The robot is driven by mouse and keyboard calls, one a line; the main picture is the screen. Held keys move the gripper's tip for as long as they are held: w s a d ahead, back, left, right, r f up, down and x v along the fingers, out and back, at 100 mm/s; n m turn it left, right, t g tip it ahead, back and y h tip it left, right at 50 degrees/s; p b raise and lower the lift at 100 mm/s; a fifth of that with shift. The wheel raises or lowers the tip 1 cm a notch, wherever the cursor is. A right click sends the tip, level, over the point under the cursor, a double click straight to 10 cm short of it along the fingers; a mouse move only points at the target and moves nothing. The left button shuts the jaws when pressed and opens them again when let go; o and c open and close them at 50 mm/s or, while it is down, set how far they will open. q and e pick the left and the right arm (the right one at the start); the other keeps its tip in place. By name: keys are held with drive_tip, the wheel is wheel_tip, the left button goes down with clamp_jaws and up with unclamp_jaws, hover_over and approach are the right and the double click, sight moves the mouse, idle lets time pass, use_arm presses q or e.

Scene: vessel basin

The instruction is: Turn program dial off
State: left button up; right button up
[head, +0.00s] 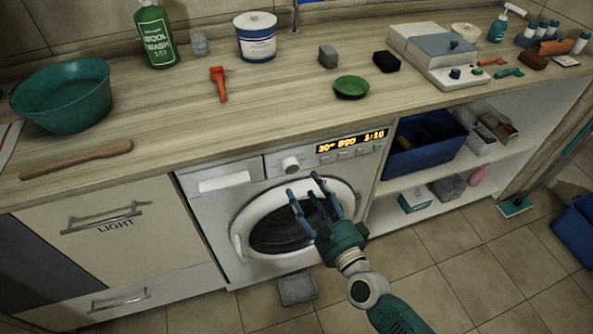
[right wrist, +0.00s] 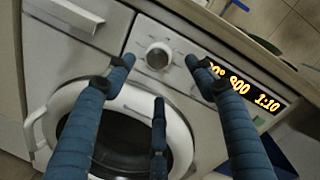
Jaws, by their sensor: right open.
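The program dial (head: 291,164) is a pale round knob on the washing machine's front panel, left of the lit display (head: 352,141), which reads 30°, 800 and 1:10. In the right wrist view the dial (right wrist: 158,56) lies ahead of the fingers, between the two outer fingertips. My right gripper (head: 314,195) is open and empty. It is in front of the washing machine (head: 205,220), over the round door and below the dial, apart from it. In the right wrist view my right gripper (right wrist: 158,75) has its blue fingers spread. My left gripper is not in view.
The worktop (head: 180,110) overhangs the panel and holds a green basin (head: 62,95), a red tool (head: 218,84) and a green dish (head: 351,87). The door's white ring (head: 242,220) stands out below the dial. Floor in front is mostly clear, with a grey tray (head: 297,290).

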sight(293, 169)
drive_tip(key=x, duration=0.6)
drive_tip(key=shift+w+a+f+b, duration=0.1)
drive_tip(key=shift+w+a+b, duration=0.05)
drive_tip(key=shift+b, duration=0.2)
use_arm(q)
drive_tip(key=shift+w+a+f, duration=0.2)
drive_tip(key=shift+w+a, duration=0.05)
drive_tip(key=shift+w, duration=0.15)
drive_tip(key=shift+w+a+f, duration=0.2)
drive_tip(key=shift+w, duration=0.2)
use_arm(e)
drive_tip(key=shift+w+a, duration=0.25)
drive_tip(key=shift+w, duration=0.35)
drive_tip(key=c, duration=1.1)
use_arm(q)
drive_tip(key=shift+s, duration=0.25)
use_arm(e)
drive_tip(key=shift+c, duration=0.2)
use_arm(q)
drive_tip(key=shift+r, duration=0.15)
use_arm(e)
drive_tip(key=shift+n, duration=0.3)
